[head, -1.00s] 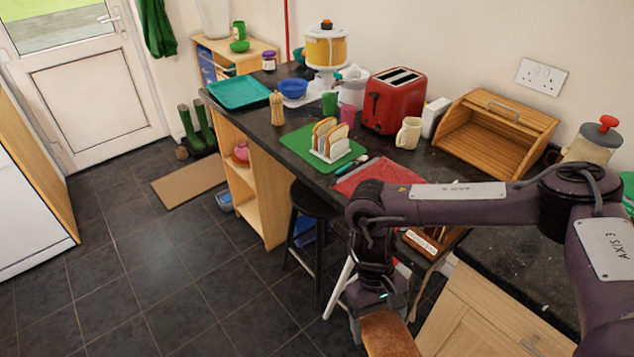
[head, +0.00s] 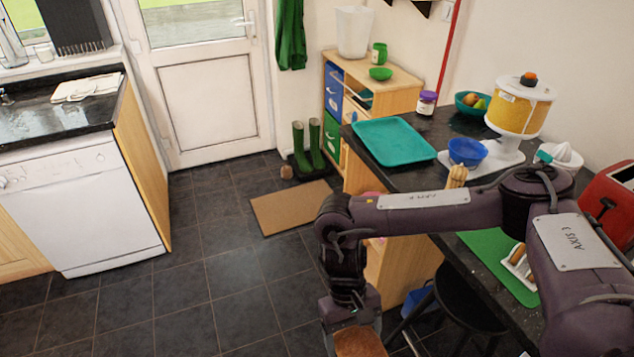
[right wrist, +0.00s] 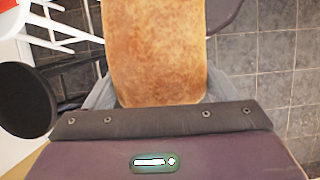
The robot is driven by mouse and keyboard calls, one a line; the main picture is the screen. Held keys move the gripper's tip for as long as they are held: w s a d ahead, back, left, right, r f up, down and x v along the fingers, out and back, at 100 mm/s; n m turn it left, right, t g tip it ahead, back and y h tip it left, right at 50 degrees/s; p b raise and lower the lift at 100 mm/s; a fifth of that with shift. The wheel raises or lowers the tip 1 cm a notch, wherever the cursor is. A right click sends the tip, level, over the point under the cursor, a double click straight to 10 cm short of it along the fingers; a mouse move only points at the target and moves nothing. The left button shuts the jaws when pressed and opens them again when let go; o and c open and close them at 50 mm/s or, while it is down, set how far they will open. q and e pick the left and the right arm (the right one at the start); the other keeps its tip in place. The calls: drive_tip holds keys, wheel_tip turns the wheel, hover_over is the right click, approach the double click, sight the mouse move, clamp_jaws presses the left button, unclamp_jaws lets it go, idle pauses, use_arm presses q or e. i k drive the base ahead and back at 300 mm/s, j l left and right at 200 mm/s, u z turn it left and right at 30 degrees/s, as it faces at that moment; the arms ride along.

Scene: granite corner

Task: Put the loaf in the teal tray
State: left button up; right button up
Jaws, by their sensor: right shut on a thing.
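The loaf (head: 359,342) is brown and crusty, at the bottom edge of the head view, partly cut off. It also fills the upper middle of the right wrist view (right wrist: 155,50). My right gripper (right wrist: 160,98) is shut on the loaf and holds it over the floor, left of the counter. The teal tray (head: 394,141) lies flat and empty on the far left end of the dark counter, beyond and above the loaf in the picture. My left gripper is not in view.
A wooden pepper mill (head: 457,176) is near the counter's front. A black stool (head: 470,300) stands below the counter. Open tiled floor (head: 240,270) lies left, with a doormat (head: 290,207).

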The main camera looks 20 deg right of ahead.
sight(399, 152)
drive_tip(key=i+z, duration=0.15)
drive_tip(key=i, duration=0.3)
drive_tip(key=i+j+z, duration=0.1)
drive_tip(key=i, duration=0.35)
drive_tip(key=i+j+z, duration=0.15)
drive_tip(key=i, duration=0.25)
drive_tip(key=i+j+z, duration=0.15)
drive_tip(key=i, duration=0.3)
drive_tip(key=i+j+z, duration=0.25)
drive_tip(key=z, duration=0.2)
drive_tip(key=i+j+z, duration=0.6)
drive_tip(key=j+z, duration=0.3)
drive_tip(key=i+j+z, duration=0.15)
drive_tip(key=j+z, duration=0.45)
drive_tip(key=j, duration=0.2)
